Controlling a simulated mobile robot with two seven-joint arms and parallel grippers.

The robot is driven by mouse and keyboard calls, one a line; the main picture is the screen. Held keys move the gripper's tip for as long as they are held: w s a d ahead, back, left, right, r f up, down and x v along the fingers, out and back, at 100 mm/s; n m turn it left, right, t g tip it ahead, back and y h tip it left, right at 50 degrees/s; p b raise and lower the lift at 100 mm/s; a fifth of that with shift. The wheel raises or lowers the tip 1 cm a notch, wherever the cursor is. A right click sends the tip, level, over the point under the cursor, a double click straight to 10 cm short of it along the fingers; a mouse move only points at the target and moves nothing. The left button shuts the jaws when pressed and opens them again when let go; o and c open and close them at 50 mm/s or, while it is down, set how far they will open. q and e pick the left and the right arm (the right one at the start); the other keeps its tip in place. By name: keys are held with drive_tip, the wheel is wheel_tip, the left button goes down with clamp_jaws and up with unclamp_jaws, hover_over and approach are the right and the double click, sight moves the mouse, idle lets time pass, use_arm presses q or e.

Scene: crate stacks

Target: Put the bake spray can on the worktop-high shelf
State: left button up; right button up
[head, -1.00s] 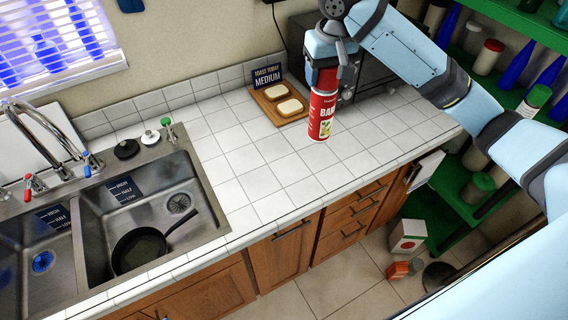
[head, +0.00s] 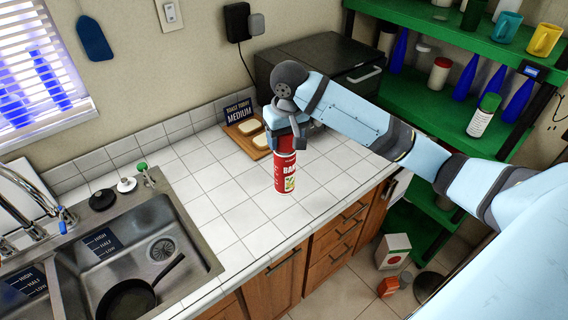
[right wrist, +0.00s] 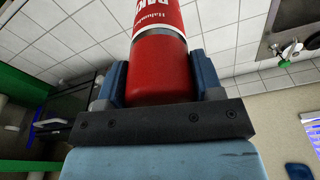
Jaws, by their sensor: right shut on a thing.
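The bake spray can (head: 284,176) is red with a pale label and hangs upright over the tiled counter in the head view. My right gripper (head: 287,140) is shut on its upper part. In the right wrist view the can (right wrist: 160,65) sits between the two fingers of the gripper (right wrist: 160,85). The green shelf unit (head: 415,108) stands at the right, with several levels holding bottles and jars. My left gripper is not in view.
A toast board (head: 240,141) with two bread slices and a sign (head: 238,109) lies behind the can, beside a dark oven (head: 325,62). The sink (head: 185,235) with a pan (head: 130,298) is at left. A carton (head: 393,251) stands on the floor. The front counter tiles are clear.

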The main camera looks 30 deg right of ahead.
sight(285, 163)
wheel_tip(285, 163, down, 9)
drive_tip(key=shift+r+p, duration=0.1)
drive_tip(key=shift+p, duration=0.35)
drive_tip(key=o, duration=1.3)
drive_tip(key=shift+f, duration=0.2)
